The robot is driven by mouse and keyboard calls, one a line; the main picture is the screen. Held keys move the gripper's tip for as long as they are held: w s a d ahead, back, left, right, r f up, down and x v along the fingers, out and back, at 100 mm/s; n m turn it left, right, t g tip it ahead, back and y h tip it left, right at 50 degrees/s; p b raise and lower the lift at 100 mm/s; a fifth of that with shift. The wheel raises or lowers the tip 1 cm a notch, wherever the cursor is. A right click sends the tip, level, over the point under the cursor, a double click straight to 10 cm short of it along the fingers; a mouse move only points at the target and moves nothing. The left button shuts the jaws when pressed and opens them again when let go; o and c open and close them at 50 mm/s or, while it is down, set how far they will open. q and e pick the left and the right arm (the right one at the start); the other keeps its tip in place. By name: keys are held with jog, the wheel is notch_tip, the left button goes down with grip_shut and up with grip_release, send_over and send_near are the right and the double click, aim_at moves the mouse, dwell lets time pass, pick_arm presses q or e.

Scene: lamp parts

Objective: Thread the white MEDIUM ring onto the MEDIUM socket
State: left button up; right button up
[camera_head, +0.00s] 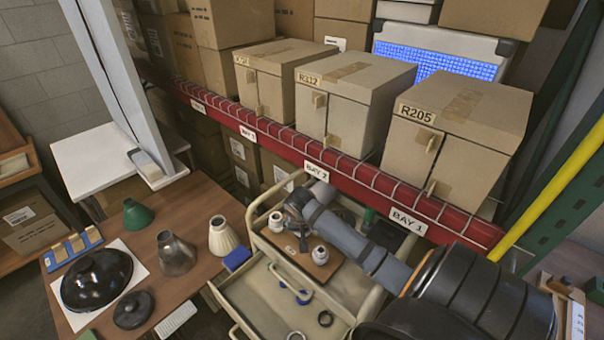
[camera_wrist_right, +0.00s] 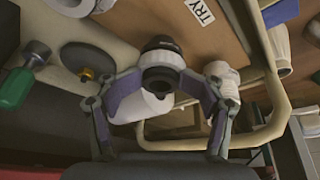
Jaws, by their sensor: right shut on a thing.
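My right gripper (camera_wrist_right: 160,80) has its two fingers closed on a small round part. This part looks like the white ring (camera_wrist_right: 158,76), shaded pale grey, with a dark middle. A black round piece (camera_wrist_right: 160,46) shows directly beyond it, and I cannot tell whether the ring is around it or only over it. In the head view the right gripper (camera_head: 296,206) is over the brown board (camera_head: 280,239) on the cart. One white socket (camera_head: 276,221) is left of it and another (camera_head: 320,255) is nearer. My left gripper is not in view.
The wooden table at left carries a cream shade (camera_head: 222,237), a grey shade (camera_head: 177,254) and a green shade (camera_head: 137,215). The red shelf beam (camera_head: 330,160) runs behind the cart.

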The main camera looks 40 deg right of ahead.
jog(key=shift+s+f, duration=0.15)
jog(key=shift+f, duration=0.05)
